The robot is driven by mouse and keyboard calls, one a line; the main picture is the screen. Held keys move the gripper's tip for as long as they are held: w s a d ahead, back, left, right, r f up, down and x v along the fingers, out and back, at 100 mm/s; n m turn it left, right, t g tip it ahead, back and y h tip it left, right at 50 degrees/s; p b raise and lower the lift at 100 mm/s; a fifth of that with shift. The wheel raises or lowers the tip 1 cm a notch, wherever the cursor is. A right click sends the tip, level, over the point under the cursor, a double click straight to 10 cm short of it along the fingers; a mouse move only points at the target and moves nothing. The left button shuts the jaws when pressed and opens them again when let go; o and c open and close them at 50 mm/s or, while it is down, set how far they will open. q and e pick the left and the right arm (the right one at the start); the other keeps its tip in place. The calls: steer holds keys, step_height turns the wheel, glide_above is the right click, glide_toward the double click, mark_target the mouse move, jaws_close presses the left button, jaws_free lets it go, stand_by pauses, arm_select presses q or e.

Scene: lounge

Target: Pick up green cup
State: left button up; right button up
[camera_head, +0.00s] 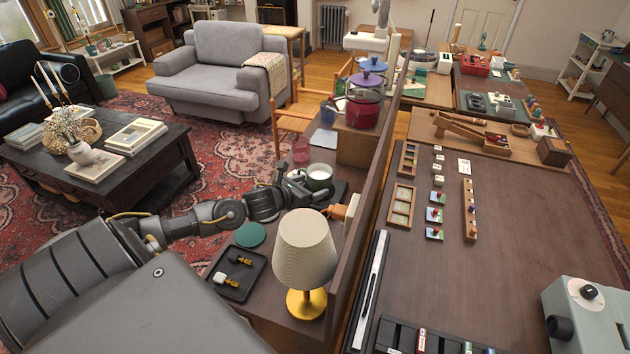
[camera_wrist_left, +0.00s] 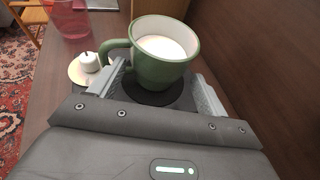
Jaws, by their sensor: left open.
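The green cup (camera_head: 319,177) stands upright on the narrow side table, with white contents showing inside. In the left wrist view, the green cup (camera_wrist_left: 157,62) sits on a dark round coaster (camera_wrist_left: 153,93), its handle pointing left. My left gripper (camera_head: 297,188) is beside the cup in the head view. In the wrist view, my left gripper (camera_wrist_left: 160,90) is open, with one finger on each side of the cup's lower part. The left finger is close under the handle. I cannot tell whether the fingers touch the cup. My right gripper is not in view.
A pink glass (camera_head: 301,151) stands behind the cup. A small white candle on a dish (camera_wrist_left: 88,65) is close to the left finger. A low wooden partition (camera_head: 375,170) borders the side table on the right. A lamp (camera_head: 305,255) stands nearer me, beside a black tray (camera_head: 236,273).

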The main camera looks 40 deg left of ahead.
mark_target(311, 185)
arm_select(q)
steer(key=x, duration=0.2)
steer(key=p+x, duration=0.1)
steer(key=shift+w+a+f, duration=0.2)
steer(key=shift+w, duration=0.15)
steer(key=shift+w+f, duration=0.25)
steer(key=shift+w, duration=0.05)
steer(key=shift+r, duration=0.1)
steer(key=c, duration=1.1)
steer(key=shift+r, duration=0.2)
